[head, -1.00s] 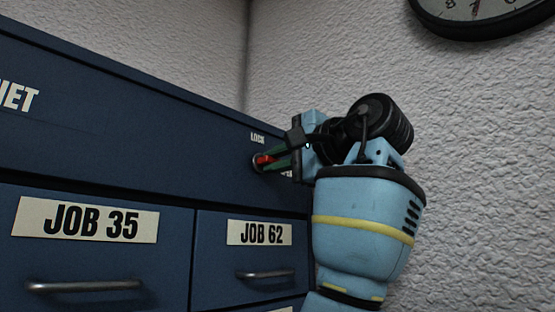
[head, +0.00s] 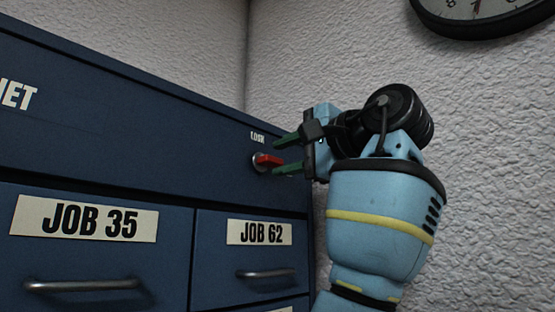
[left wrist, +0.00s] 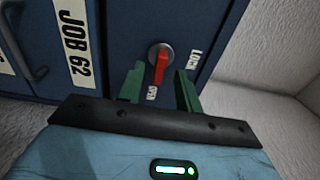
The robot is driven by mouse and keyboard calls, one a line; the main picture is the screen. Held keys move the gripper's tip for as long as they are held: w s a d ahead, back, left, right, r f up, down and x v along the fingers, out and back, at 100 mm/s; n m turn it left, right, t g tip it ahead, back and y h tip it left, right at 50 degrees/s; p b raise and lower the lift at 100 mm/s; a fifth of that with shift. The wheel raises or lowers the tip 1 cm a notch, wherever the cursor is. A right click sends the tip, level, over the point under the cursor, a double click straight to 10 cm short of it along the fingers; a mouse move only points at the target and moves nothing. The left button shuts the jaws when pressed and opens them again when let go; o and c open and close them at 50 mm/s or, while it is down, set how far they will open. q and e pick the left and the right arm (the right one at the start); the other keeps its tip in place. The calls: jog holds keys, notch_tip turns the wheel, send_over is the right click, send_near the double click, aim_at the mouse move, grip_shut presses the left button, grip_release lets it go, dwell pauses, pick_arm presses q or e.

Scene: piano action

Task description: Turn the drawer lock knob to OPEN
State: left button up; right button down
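The lock knob (head: 267,160) has a red handle on a round metal base, on the upper right of the blue cabinet. In the head view the handle points right. In the left wrist view the knob (left wrist: 161,62) has its handle pointing down toward the OPEN label (left wrist: 152,93), away from the LOCK label (left wrist: 196,60). My left gripper (head: 278,157) is open, its green fingers spread above and below the handle tip, apparently not touching it. The left gripper (left wrist: 160,70) also shows open in the left wrist view. My right gripper is not in view.
The blue cabinet (head: 120,130) has drawers with JOB 35 (head: 85,218) and JOB 62 (head: 259,232) labels and metal handles below the knob. A textured wall (head: 490,160) stands close on the right, with a clock (head: 480,15) high up.

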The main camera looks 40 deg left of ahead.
pick_arm(q)
jog(key=d, duration=0.5)
jog(key=shift+s+d, duration=0.1)
jog(key=shift+s, duration=0.15)
dwell(0.3)
